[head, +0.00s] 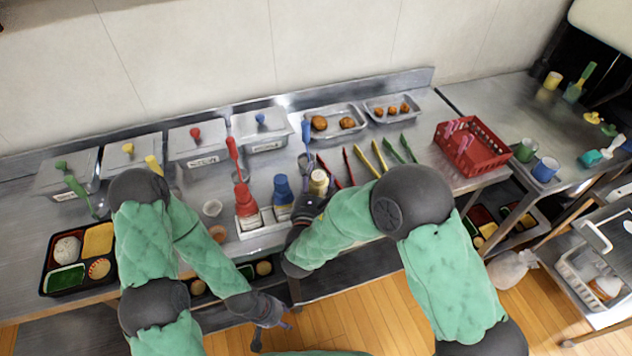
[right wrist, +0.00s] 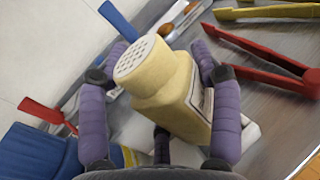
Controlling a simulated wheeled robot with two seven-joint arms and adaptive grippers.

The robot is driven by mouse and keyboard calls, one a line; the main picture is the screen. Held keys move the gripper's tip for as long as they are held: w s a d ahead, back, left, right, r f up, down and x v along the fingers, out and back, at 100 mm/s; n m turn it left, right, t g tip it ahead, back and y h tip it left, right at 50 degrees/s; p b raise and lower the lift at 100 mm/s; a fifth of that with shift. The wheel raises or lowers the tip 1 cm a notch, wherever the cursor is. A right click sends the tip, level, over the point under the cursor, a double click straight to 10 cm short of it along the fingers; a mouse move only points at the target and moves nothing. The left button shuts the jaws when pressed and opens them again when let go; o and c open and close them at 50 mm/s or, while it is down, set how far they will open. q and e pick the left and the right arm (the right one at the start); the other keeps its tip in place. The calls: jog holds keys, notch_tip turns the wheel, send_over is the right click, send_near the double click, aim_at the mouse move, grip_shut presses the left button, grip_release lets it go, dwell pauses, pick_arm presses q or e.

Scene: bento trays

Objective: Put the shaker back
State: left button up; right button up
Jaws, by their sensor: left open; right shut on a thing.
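The cream shaker (head: 318,181) with a perforated top is at the right end of the row of bottles. In the right wrist view the shaker (right wrist: 168,88) is tilted in the picture, between the purple fingers of my right gripper (right wrist: 160,95), which is shut on it. My right gripper (head: 306,207) is partly hidden by its arm in the head view. A white holder (head: 243,232) carries a red bottle (head: 245,200) and a blue bottle (head: 283,190). A white surface lies beneath the shaker; I cannot tell whether they touch. My left gripper (head: 277,318) is open, low in front of the counter.
Red, yellow and green tongs (head: 378,155) lie right of the shaker. Lidded steel containers (head: 195,143) and food trays (head: 336,122) line the back. A red basket (head: 472,148) stands at the right. A filled bento tray (head: 50,284) sits at the left.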

jog(key=shift+r, duration=0.1)
jog(key=shift+f+b, duration=0.35)
jog(key=shift+f, duration=0.05)
jog(key=shift+f, duration=0.15)
jog(key=o, duration=0.6)
